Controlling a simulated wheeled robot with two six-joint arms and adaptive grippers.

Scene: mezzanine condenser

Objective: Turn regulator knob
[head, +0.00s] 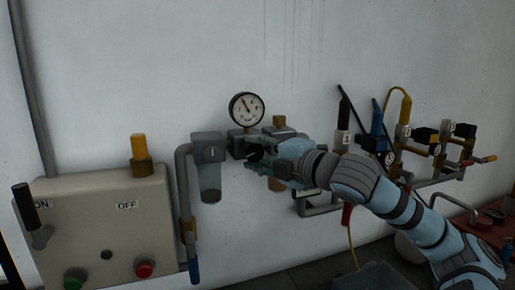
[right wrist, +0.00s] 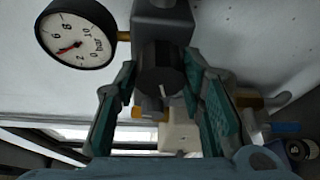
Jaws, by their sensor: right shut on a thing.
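The regulator knob (right wrist: 161,68) is a dark cylinder with a white mark on its rim, under a grey block in the right wrist view. My right gripper (right wrist: 158,88) has its teal-lined fingers on either side of it and is shut on it. In the head view my right gripper (head: 262,160) reaches in from the right and covers most of the knob. A round white pressure gauge (head: 246,109) sits just above the regulator; it also shows in the right wrist view (right wrist: 76,34), with a red needle. My left gripper is not in view.
A grey filter bowl (head: 209,180) hangs left of the regulator. A control box (head: 105,220) with lever and buttons stands at the left. Several valves and cables, including a blue-handled valve (head: 377,118), crowd the wall at the right. The wall above is bare.

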